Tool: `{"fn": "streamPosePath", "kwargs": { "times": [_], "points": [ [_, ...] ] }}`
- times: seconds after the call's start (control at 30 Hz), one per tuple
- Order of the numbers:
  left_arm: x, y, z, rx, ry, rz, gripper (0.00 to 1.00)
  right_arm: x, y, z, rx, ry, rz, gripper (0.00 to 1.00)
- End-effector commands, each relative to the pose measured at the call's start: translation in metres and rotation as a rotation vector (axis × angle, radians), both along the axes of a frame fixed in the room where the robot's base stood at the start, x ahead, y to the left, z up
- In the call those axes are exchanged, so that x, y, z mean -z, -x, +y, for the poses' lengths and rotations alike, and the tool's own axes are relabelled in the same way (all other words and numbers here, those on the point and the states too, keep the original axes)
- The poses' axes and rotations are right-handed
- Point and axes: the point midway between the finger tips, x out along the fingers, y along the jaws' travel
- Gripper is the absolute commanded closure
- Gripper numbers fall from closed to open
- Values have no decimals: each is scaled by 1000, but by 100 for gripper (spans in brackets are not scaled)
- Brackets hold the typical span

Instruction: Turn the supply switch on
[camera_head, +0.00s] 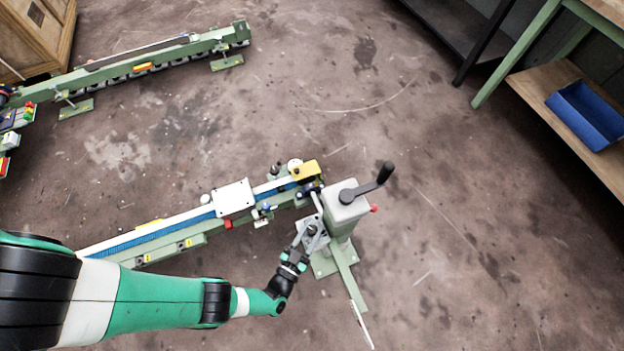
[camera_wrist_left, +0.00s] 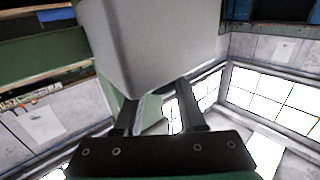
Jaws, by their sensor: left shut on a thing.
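A grey box (camera_head: 344,207) with a black crank handle (camera_head: 371,184) on top and a red knob (camera_head: 374,208) on its right side stands at the right end of the near conveyor. My left gripper (camera_head: 316,214) reaches up to the box's left side. In the left wrist view the grey box (camera_wrist_left: 158,45) fills the upper middle, and the fingers (camera_wrist_left: 160,106) run up to its lower edge, some way apart. The fingertips are hidden by the box. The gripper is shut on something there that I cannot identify. I cannot make out a supply switch. My right gripper is not in view.
The near conveyor (camera_head: 170,233) carries a white plate (camera_head: 234,198) and a yellow block (camera_head: 306,171). Another green conveyor (camera_head: 160,58) lies at the upper left. A workbench with a blue bin (camera_head: 588,115) stands at the upper right. The floor right of the box is clear.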

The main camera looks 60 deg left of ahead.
Motion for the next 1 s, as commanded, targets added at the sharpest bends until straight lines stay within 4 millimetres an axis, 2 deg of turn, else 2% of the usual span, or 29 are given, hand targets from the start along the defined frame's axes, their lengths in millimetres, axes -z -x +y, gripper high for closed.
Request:
{"fn": "streamPosePath", "kwargs": {
  "times": [0.2,0.23,0.37,0.83,1.0],
  "points": [
    [-2,-1,0,0,1,-6,100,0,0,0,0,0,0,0],
    [-2,-1,0,0,1,-6,55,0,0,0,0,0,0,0],
    [-1,-1,0,1,1,-5,32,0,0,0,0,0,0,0],
    [-1,0,0,1,1,-2,31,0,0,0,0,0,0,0],
    [-1,10,-7,6,2,-2,31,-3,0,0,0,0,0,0]
  ]
}}
